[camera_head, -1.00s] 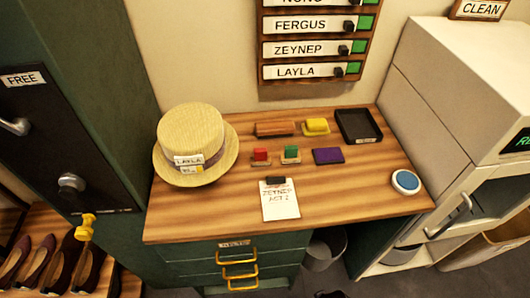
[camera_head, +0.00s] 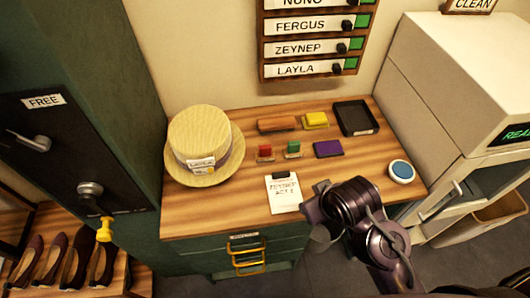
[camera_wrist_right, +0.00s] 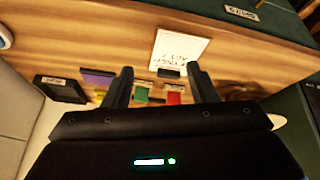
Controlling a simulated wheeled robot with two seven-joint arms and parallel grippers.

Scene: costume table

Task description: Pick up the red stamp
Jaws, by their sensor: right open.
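The red stamp (camera_head: 264,151) stands on the wooden table, left of the green stamp (camera_head: 293,148). In the right wrist view the red stamp (camera_wrist_right: 174,96) shows beyond the gripper body, between the two fingers and nearer the right one; its lower part is hidden. The green stamp (camera_wrist_right: 141,94) is beside it, nearer the left finger. My right gripper (camera_wrist_right: 160,69) is open with nothing between its fingers. In the head view my right arm (camera_head: 352,205) reaches over the table's front right, apart from the red stamp. My left gripper is not in view.
A straw hat (camera_head: 205,145) stands left of the stamps. A clipboard (camera_head: 284,196) lies in front of them. Behind are a brown block (camera_head: 276,125), a yellow item (camera_head: 315,120) and a black tray (camera_head: 356,117). A purple pad (camera_head: 328,149) and a round blue-topped item (camera_head: 401,171) lie right.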

